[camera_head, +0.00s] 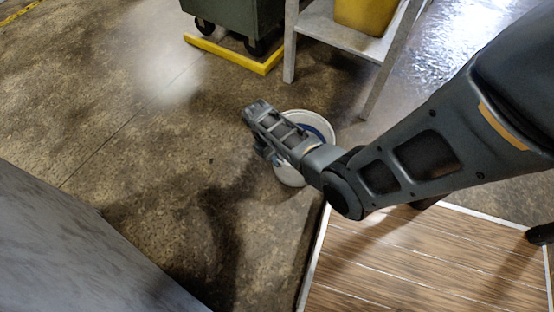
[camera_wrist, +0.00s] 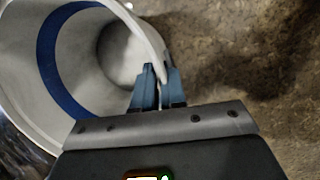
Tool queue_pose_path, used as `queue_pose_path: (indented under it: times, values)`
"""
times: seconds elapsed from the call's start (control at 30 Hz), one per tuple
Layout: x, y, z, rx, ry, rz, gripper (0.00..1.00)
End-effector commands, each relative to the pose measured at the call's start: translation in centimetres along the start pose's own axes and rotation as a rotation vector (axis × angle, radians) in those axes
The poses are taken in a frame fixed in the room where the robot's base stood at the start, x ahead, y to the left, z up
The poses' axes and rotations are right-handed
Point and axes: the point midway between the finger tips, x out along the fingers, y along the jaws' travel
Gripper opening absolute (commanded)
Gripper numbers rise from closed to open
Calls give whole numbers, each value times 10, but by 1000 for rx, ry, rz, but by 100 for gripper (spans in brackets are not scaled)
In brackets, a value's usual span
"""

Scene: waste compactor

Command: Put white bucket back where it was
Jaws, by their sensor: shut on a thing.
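The white bucket (camera_head: 289,176) shows in the head view beneath my arm, partly hidden by it. In the wrist view the white bucket (camera_wrist: 100,40) has its open mouth toward the camera, with a blue band inside and no contents that I can see. My gripper (camera_wrist: 158,80) is shut on the bucket's rim, one finger on each side of the wall. In the head view my gripper (camera_head: 265,150) is at the bucket's left side, and its fingertips are hidden. I cannot tell whether the bucket touches the floor.
A wood-slat platform (camera_head: 430,265) with a pale edge lies at the lower right. A metal table (camera_head: 340,40) holding a yellow container (camera_head: 364,14) stands behind. A green wheeled bin (camera_head: 235,15) stands by a yellow floor bar (camera_head: 228,55). A grey surface (camera_head: 70,260) fills the lower left. Floor at left is clear.

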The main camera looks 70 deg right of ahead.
Motion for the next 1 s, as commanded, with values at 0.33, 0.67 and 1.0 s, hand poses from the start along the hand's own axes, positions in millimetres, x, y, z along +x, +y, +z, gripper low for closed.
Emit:
queue_pose_path:
  times: [0.33,0.67,1.0]
  values:
    - [1,0,0,0,0,0,15]
    - [1,0,0,0,0,0,36]
    - [-23,1,1,-1,2,0,36]
